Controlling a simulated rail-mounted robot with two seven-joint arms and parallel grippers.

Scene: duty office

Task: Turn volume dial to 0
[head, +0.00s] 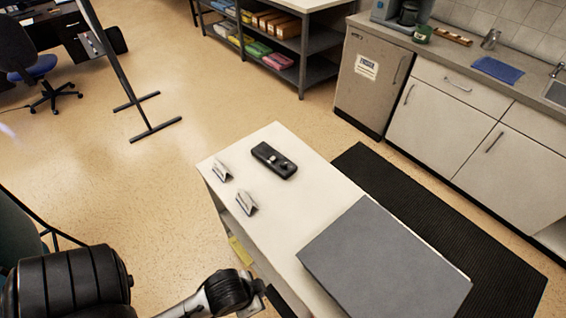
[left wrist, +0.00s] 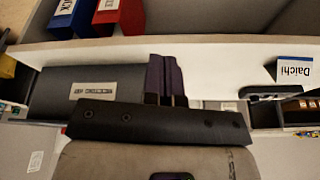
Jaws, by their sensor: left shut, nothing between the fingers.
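A black oblong device (head: 273,160) with a small light-coloured part on top lies on the far end of the white table. No dial marking or setting can be read on it at this size. My left arm reaches in from the bottom left of the head view, its end beside the table's near left side and away from the device. The left wrist view shows my left gripper (left wrist: 166,82), its dark fingers together and empty. Its fingers are not clear in the head view. My right gripper is not in view.
Two folded cards (head: 246,203) stand on the white table (head: 325,190) near the device. A large grey flat-topped object (head: 385,265) covers the table's near right part. The left wrist view shows a card reading "Daichi" (left wrist: 296,70), a labelled grey box (left wrist: 62,88) and red binders (left wrist: 120,18).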

